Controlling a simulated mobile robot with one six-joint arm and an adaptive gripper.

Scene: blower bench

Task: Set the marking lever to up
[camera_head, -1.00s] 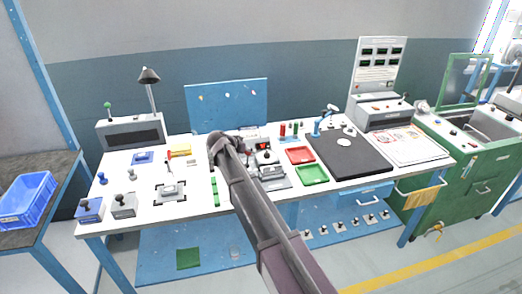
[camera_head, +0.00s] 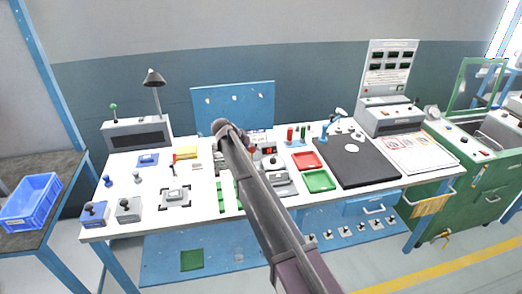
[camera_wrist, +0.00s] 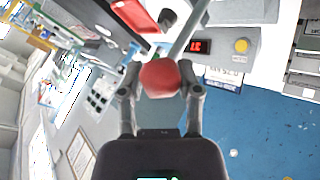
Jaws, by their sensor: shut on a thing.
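In the wrist view a red ball knob (camera_wrist: 160,78) sits between the two fingers of my gripper (camera_wrist: 162,84), which is shut on it. A grey rod (camera_wrist: 188,35) runs from the knob toward the top of the picture, beside a machine with a red digital display (camera_wrist: 201,46) and a yellow button (camera_wrist: 241,45). The lever's exact position cannot be read there.
Red (camera_head: 307,161) and green (camera_head: 319,181) trays and a dark mat (camera_head: 355,165) lie right of my arm. A blue pegboard (camera_head: 233,105) stands behind. Small control boxes (camera_head: 129,210) stand at the bench's left front. A blue crate (camera_head: 32,202) is on the left side table.

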